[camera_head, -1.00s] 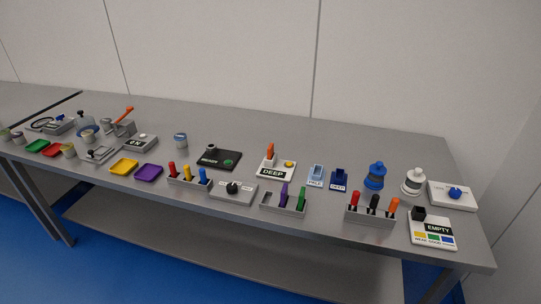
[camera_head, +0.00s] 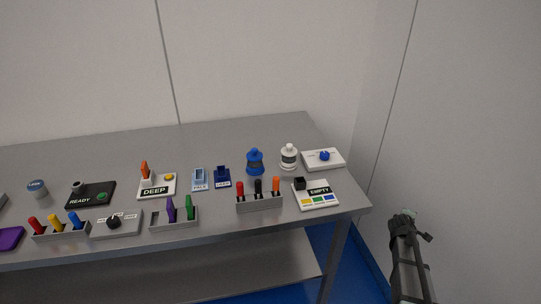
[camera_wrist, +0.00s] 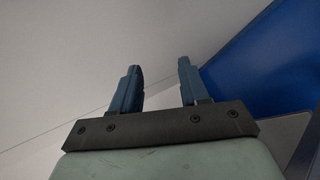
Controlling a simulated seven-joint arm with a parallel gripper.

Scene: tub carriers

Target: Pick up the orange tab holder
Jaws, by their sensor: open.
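An orange upright tab (camera_head: 145,169) stands in a small white base on the white panel marked DEEP (camera_head: 156,192), left of centre in the head view. A second orange piece, an upright handle (camera_head: 276,185), stands at the right end of a grey rack with a red and a black one. I cannot tell from its look alone which is called the tab holder. My gripper (camera_wrist: 160,78) is open and empty in the wrist view, facing wall and blue floor. My arm (camera_head: 408,255) is at the lower right, off the table's right end, far from both orange pieces.
A grey rack (camera_head: 175,222) holds a purple and a green tab, with an empty slot at left. Light blue (camera_head: 198,180) and dark blue (camera_head: 222,178) holders, blue (camera_head: 255,163) and white (camera_head: 289,157) bottles stand nearby. The table's back strip is clear.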

